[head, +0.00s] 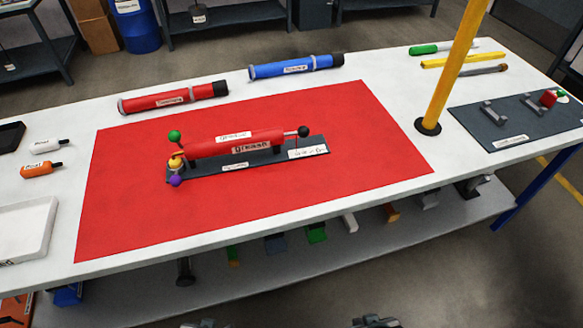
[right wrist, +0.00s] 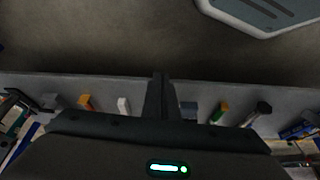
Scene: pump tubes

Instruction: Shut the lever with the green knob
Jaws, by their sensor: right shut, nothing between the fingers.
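In the head view a red tube (head: 215,148) lies on a dark base plate (head: 318,146) on the red mat. At the plate's left end is a green knob (head: 174,136), the highest of the knobs there, on a thin lever that stands up. A yellow knob (head: 175,162) and a purple knob (head: 175,181) sit below it. A black knob (head: 304,131) is at the right end. My right gripper (head: 375,321) is at the bottom edge, far from the plate; the right wrist view shows its fingers (right wrist: 161,96) together and empty. My left gripper (head: 205,323) barely shows at the bottom edge.
The red mat (head: 330,205) has free room around the plate. A loose red tube (head: 172,98) and a blue tube (head: 296,66) lie behind it. A yellow post (head: 450,70) stands to the right, beside another dark plate (head: 500,135). A white tray (head: 50,235) is at left.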

